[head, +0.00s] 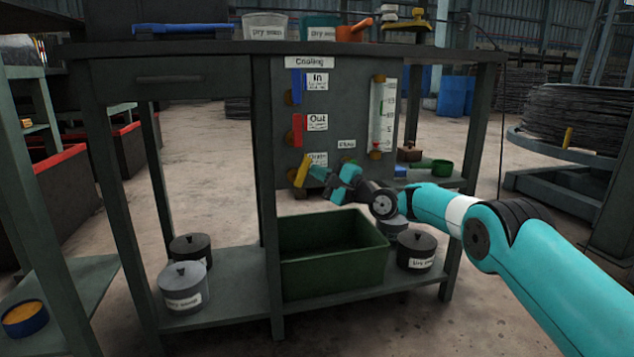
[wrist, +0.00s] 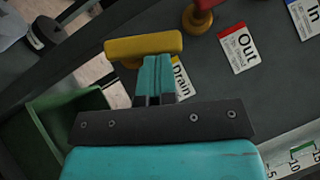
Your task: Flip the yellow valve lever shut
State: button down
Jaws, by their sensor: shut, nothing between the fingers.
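The yellow valve lever (head: 302,170) is on the grey cooling panel (head: 345,105), beside the Drain label (head: 319,159). In the head view it stands tilted, close to upright. In the wrist view the yellow lever (wrist: 144,46) lies across the picture, just past my fingertips. My gripper (head: 328,182) is at the lever, with its fingers shut and nothing between them. In the wrist view my gripper (wrist: 157,62) has its tips at the lever's edge; I cannot tell whether they touch. The Drain label (wrist: 181,78) is partly hidden behind the fingers.
Above are a red Out lever (head: 297,130) and a blue In lever (head: 296,87). A sight gauge (head: 383,115) is at the panel's right. A green bin (head: 335,270) stands below on the shelf, with lidded pots (head: 416,250) beside it.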

jog(key=r+n+g+p, duration=0.1)
jog(key=p, duration=0.1)
jog(key=a+n+h+p, duration=0.1)
jog(key=p, duration=0.1)
jog(key=shift+s+a+r+n+g+h+p, duration=0.1)
jog(key=shift+s+r+n+g+h+p, duration=0.05)
jog(key=shift+r+n+g+h+p, duration=0.2)
jog(key=shift+s+a+p, duration=0.1)
jog(key=shift+a+p, duration=0.1)
jog(key=shift+p, duration=0.1)
jog(key=shift+d, duration=0.15)
jog(key=w+p+v, duration=0.1)
jog(key=p+v, duration=0.1)
jog(key=v, duration=0.4)
jog(key=w+d+p+v, duration=0.1)
jog(key=v, duration=0.5)
jog(key=shift+d+r+p, duration=0.2)
jog(key=shift+d+p, duration=0.15)
jog(key=shift+d, duration=0.25)
jog(key=shift+w, duration=0.15)
